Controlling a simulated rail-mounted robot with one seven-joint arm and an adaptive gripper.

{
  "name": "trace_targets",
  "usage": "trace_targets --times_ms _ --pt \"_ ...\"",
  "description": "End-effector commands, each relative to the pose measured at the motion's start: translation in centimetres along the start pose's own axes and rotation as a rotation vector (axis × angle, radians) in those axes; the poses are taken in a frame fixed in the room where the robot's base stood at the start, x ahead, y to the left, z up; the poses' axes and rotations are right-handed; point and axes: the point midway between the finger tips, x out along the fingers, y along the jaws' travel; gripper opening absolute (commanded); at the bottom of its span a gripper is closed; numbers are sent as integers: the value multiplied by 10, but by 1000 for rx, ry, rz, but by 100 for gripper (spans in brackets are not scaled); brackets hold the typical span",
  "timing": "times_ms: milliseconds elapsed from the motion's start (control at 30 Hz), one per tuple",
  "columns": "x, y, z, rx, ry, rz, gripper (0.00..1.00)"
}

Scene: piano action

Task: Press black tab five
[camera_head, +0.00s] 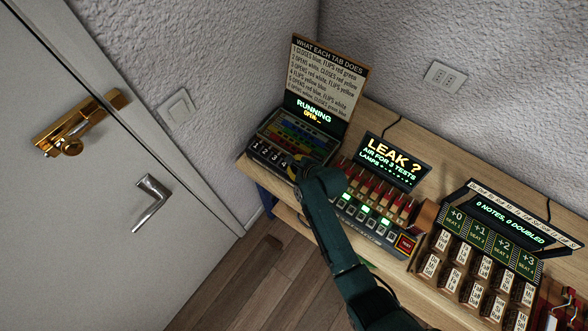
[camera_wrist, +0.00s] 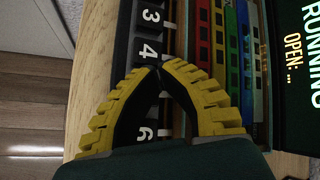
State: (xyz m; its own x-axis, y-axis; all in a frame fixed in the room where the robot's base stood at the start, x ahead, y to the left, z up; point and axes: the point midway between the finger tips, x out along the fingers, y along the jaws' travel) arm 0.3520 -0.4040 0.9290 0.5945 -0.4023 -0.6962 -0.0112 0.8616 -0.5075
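A row of black numbered tabs runs along the front of the box under the board headed "WHAT EACH TAB DOES" (camera_head: 326,75). In the wrist view I read tab three (camera_wrist: 151,15), tab four (camera_wrist: 148,52) and tab six (camera_wrist: 146,134). The numeral of tab five is hidden behind my fingers, between four and six. My gripper (camera_wrist: 158,68) has yellow ribbed fingers whose tips meet, with nothing seen between them. The tips are over the row, just past the four. Whether they touch a tab I cannot tell. In the head view my gripper (camera_head: 297,168) covers the row's right end.
Coloured slotted strips (camera_wrist: 218,45) lie behind the tabs. The box's display (camera_head: 313,113) reads "RUNNING" and "OPEN: ...". Right of it stands a "LEAK ?" panel (camera_head: 390,160) with red-topped parts and lit buttons, then a +0 to +3 panel (camera_head: 490,243).

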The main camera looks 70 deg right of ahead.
Motion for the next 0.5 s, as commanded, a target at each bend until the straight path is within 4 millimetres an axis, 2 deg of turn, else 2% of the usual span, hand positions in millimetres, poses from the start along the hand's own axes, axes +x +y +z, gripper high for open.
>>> trace_targets --times_ms 233,500 --pt "-11 -7 7 0 1 2 0" --pt "-10 -7 7 0 1 1 0"
